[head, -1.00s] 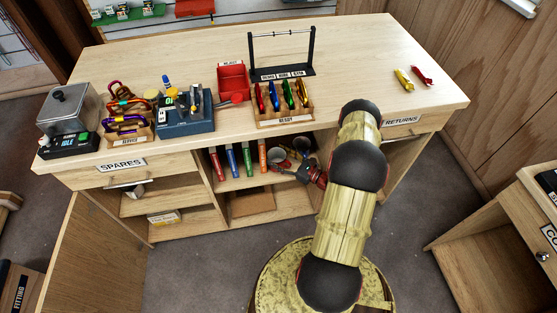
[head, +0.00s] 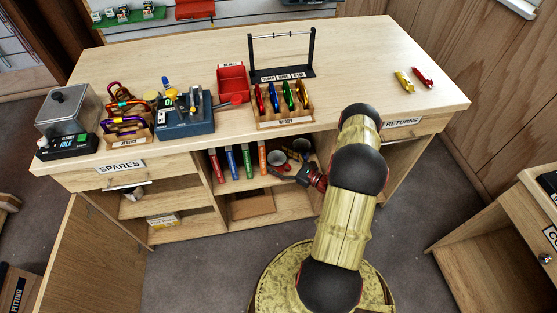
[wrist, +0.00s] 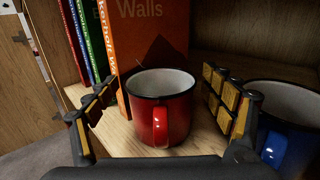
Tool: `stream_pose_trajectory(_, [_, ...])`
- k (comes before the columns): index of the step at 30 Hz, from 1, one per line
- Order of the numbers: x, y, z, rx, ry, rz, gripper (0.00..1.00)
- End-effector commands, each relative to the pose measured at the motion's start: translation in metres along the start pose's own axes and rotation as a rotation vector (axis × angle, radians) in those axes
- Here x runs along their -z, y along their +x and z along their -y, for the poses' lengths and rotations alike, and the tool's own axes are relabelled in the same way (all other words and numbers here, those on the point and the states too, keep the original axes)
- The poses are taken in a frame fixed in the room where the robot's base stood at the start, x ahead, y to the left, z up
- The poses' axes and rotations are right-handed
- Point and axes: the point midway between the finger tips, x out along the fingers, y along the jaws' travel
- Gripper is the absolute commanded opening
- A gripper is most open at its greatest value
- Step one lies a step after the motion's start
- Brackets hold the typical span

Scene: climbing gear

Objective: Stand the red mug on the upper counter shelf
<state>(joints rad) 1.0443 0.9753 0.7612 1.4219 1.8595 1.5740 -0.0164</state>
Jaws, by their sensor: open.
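The red mug (wrist: 172,118) stands upright on the wooden shelf (wrist: 118,128) in the wrist view, its handle toward me. My gripper (wrist: 161,95) is open, with one finger on each side of the mug and visible gaps between. In the head view my gripper (head: 279,170) reaches into the counter's upper shelf compartment.
A blue mug (wrist: 288,125) stands close behind my right finger. An orange book (wrist: 148,40) stands right behind the red mug, with green and blue books to its left. The counter top (head: 350,60) lies above the compartment.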

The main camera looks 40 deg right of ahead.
Motion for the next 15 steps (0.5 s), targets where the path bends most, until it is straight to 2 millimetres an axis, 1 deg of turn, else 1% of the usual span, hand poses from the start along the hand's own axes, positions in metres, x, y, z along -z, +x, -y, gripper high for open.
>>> stream_pose_trajectory(5, [-0.004, 0.0, 0.0, 0.0, 0.0, 0.0, 0.82])
stream_pose_trajectory(7, [-0.004, -0.007, 0.001, 0.002, 0.001, 0.0, 0.82])
stream_pose_trajectory(11, [-0.005, -0.029, 0.002, 0.006, 0.002, 0.0, 0.82])
stream_pose_trajectory(15, [-0.005, -0.06, 0.001, 0.007, 0.002, 0.0, 0.82])
